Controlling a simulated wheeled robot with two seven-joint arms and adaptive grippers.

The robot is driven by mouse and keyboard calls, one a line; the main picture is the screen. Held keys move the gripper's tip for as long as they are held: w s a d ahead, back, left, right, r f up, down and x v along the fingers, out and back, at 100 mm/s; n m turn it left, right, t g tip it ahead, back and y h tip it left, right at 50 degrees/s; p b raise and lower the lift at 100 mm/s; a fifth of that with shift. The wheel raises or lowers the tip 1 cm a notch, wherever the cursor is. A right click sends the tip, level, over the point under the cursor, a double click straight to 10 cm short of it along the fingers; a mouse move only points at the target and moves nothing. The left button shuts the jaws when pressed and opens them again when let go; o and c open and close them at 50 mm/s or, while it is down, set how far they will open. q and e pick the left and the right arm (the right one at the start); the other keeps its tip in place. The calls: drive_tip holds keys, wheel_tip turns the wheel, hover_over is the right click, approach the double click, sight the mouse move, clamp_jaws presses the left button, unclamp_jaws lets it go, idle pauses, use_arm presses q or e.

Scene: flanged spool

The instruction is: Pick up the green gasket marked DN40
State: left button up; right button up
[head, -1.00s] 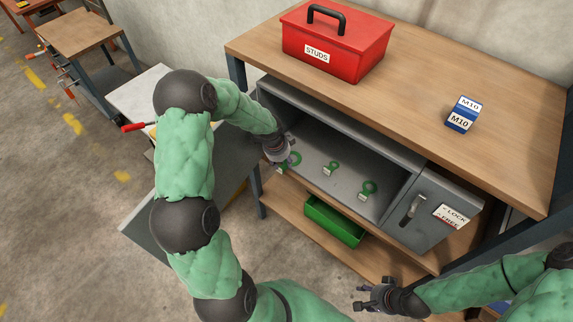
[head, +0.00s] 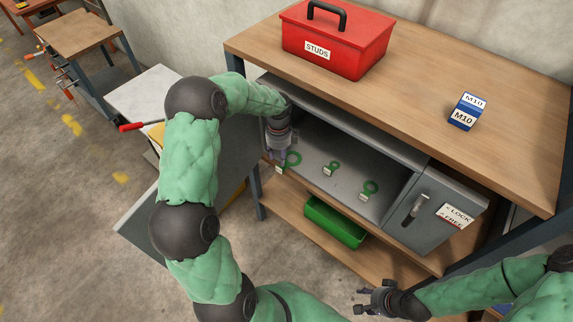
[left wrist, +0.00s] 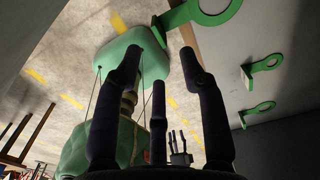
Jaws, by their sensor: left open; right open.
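Three green ring gaskets with small pale tags lie on the grey cabinet's open shelf: the left one (head: 298,154), the middle one (head: 334,165) and the right one (head: 371,185). Their tag lettering is too small to read, so I cannot tell which is DN40. My left gripper (head: 276,156) is open and empty, just left of the left gasket. In the left wrist view, the nearest gasket (left wrist: 212,19) is beyond the open fingers (left wrist: 158,72), apart from them; the other two show at right. My right gripper (head: 366,299) is open and empty at the bottom of the head view.
The grey cabinet (head: 345,128) sits under the wooden bench top and surrounds the shelf. A green bin (head: 335,222) stands below. A red STUDS box (head: 335,45) and blue M10 box (head: 466,112) are on top.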

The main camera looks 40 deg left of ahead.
sight(279, 167)
use_arm(q)
wheel_tip(279, 167, down, 3)
drive_tip(key=shift+r, duration=0.1)
drive_tip(key=f+b, duration=0.1)
drive_tip(key=f, duration=0.1)
drive_tip(key=f+b, duration=0.1)
drive_tip(key=f, duration=0.2)
drive_tip(key=shift+s+a, duration=0.1)
drive_tip(key=shift+a, duration=0.1)
drive_tip(key=shift+r, duration=0.1)
clamp_jaws()
